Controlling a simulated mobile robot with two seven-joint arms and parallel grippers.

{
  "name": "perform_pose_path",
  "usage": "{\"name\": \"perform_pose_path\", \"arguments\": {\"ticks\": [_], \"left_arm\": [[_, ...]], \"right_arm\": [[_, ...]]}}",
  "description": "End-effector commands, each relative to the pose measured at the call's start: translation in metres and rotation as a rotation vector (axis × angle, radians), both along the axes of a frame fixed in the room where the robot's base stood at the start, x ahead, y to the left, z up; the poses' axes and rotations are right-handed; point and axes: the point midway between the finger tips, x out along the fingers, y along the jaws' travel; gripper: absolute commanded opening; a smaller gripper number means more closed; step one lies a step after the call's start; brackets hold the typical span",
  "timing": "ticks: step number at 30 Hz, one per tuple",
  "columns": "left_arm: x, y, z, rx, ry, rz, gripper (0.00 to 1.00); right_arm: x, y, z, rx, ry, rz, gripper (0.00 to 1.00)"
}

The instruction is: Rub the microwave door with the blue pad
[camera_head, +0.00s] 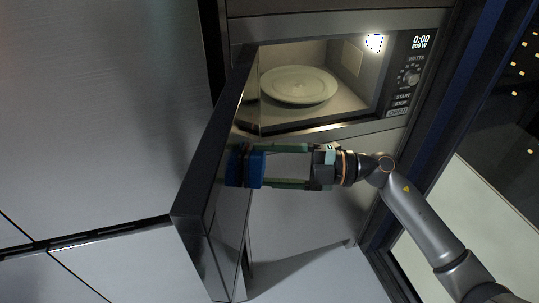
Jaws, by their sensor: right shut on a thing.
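The microwave (407,110) is built into the cabinet at the upper middle. Its dark door (215,150) stands open, swung out toward the lower left. My right gripper (250,166) comes in from the right and is shut on the blue pad (256,169). The pad is at the inner face of the door; I cannot tell whether it touches the door. The fingers hide part of the pad and of the door behind it. My left gripper is not in view.
A pale plate (299,86) sits inside the lit cavity. The control panel (410,75) is on the right and reads 0:00. Grey cabinet fronts (100,100) fill the left. A dark window (500,110) with a pale ledge is at the right.

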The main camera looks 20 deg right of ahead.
Motion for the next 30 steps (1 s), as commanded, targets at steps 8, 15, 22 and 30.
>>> {"name": "perform_pose_path", "arguments": {"ticks": [8,15,22,30], "left_arm": [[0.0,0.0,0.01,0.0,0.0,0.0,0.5],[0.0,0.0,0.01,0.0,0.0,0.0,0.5],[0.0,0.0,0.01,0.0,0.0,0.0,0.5],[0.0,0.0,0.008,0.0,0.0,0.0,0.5]], "right_arm": [[-0.024,0.009,0.0,-0.001,0.0,0.003,0.29],[-0.03,0.012,0.001,0.0,0.0,0.003,0.29],[-0.03,0.012,0.014,-0.002,-0.003,0.004,0.29],[-0.014,0.007,0.016,0.0,-0.002,0.0,0.29]]}}
